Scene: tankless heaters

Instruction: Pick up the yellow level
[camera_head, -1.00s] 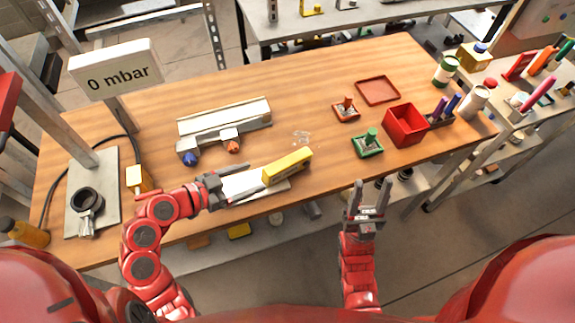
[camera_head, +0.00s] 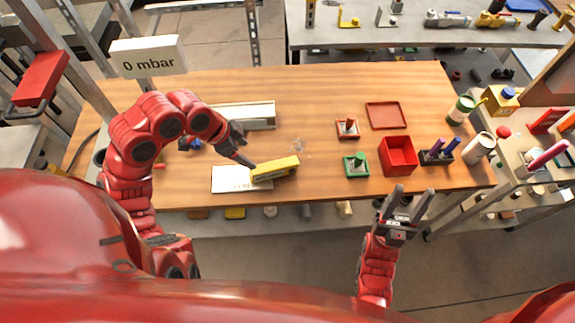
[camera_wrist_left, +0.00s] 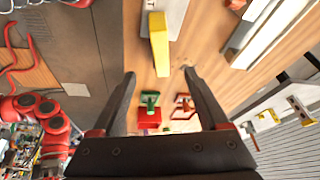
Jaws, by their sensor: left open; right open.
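The yellow level (camera_head: 275,169) is a yellow block near the front edge of the wooden table, its left end over a white sheet (camera_head: 228,180). It also shows in the left wrist view (camera_wrist_left: 159,45), beyond and between the fingers, with nothing between the jaws. My left gripper (camera_head: 245,160) reaches in from the left, close to the level's left end and seemingly above it; whether it touches cannot be told in the head view. It is open and empty. My right gripper (camera_head: 408,205) is open and empty, in front of the table's front edge, right of the level.
Behind the level lies a long white-topped unit (camera_head: 248,115). To the right are a green stamp (camera_head: 356,165), a red-based stamp (camera_head: 347,128), a red open box (camera_head: 398,155) and a flat red tray (camera_head: 386,115). The tabletop between the level and the green stamp is clear.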

